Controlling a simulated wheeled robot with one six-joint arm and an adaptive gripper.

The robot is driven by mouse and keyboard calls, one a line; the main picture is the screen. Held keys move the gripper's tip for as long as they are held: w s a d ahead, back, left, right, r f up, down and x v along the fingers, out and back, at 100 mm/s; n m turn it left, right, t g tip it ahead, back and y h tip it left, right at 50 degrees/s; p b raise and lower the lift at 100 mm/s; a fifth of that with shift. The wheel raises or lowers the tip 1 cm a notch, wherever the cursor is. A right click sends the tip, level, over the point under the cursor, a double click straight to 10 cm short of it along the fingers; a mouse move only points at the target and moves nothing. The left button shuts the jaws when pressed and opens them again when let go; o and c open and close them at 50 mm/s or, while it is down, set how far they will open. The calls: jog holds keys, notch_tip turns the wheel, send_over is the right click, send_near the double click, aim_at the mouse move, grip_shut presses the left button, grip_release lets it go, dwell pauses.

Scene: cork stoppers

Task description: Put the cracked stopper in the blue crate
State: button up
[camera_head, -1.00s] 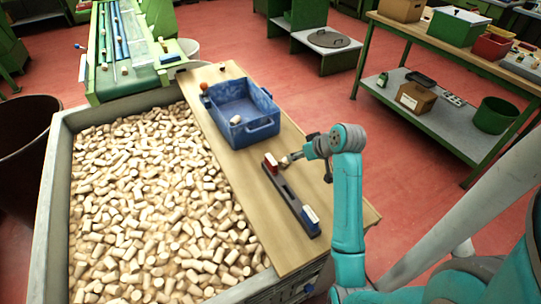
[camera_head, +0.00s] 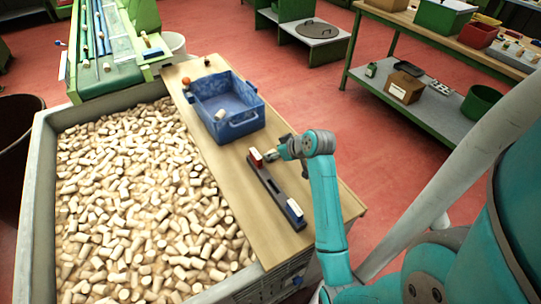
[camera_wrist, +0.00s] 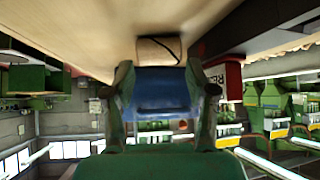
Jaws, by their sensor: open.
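A pale cork stopper with a dark crack-like line (camera_wrist: 155,50) lies on the board at the fingertips of my gripper (camera_wrist: 158,68) in the wrist view. The fingers are open, one on each side of its near part; I cannot tell if they touch it. In the head view my gripper (camera_head: 274,155) is low beside the red end of a dark rail and largely hides this stopper. The blue crate (camera_head: 243,127) stands farther back on the board with a pale stopper (camera_head: 220,115) inside. It also shows between the fingers in the wrist view (camera_wrist: 160,92).
The dark rail (camera_head: 275,188) has a red block (camera_head: 255,157) and a blue-white block (camera_head: 294,210) at its ends. An orange ball (camera_head: 186,82) is behind the crate. A bin of corks (camera_head: 140,200) is left of the wooden board (camera_head: 245,215).

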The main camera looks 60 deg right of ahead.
jog(key=shift+x, duration=1.7)
jog(key=c, duration=0.4)
jog(key=shift+c, duration=0.2)
